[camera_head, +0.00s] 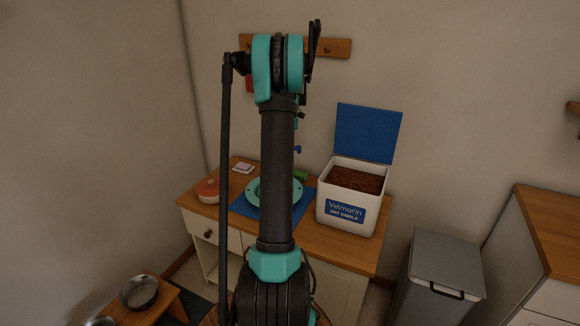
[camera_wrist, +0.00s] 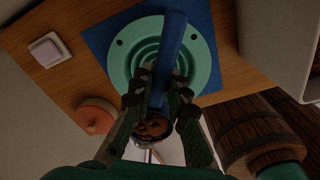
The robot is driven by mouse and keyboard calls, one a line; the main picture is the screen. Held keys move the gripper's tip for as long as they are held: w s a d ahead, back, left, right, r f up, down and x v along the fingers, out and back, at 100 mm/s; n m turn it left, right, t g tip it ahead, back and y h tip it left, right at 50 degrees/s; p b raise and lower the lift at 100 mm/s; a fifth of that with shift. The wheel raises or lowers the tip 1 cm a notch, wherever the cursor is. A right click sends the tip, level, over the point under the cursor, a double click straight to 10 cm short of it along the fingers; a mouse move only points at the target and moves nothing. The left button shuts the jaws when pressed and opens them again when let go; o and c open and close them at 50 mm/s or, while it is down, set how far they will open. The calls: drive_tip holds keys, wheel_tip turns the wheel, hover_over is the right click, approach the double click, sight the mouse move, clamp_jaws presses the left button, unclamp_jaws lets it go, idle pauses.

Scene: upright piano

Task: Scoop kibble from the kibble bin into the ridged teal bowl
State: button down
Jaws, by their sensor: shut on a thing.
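The ridged teal bowl (camera_head: 255,201) sits on a blue mat (camera_head: 241,207) on the wooden counter, partly hidden behind my arm. In the wrist view the bowl (camera_wrist: 202,62) lies beyond my gripper (camera_wrist: 162,98). My gripper is shut on the blue handle of a scoop (camera_wrist: 172,42). Brown kibble (camera_wrist: 152,126) shows in the scoop's cup between the fingers. The white kibble bin (camera_head: 342,210) stands right of the bowl with its blue lid up and brown kibble inside. It is partly in the wrist view (camera_wrist: 274,38). In the head view my arm hides most of the gripper.
An orange round container (camera_head: 207,189) and a small pale square item (camera_head: 243,168) stand left of the bowl. A grey lidded trash bin (camera_head: 446,264) is right of the counter. A dark banded wooden thing (camera_wrist: 248,127) shows at lower right in the wrist view.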

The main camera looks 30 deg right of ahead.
wheel_tip(320, 180, down, 7)
drive_tip(key=d, duration=0.1)
drive_tip(key=a+r+h, duration=0.3)
drive_tip(key=a+h, duration=0.1)
drive_tip(key=h, duration=1.1)
drive_tip(key=shift+s+d+f+n+y, duration=0.15)
drive_tip(key=shift+d+f+y, duration=0.5)
drive_tip(key=shift+y, duration=1.9)
drive_tip(key=shift+s+d+f+n+y, duration=0.1)
drive_tip(key=shift+d+f+y, duration=0.5)
drive_tip(key=shift+y, duration=1.9)
drive_tip(key=shift+s+d+f+n+y, duration=0.15)
drive_tip(key=shift+d+f+y, duration=0.45)
drive_tip(key=shift+y, duration=1.95)
drive_tip(key=shift+d+r, duration=0.2)
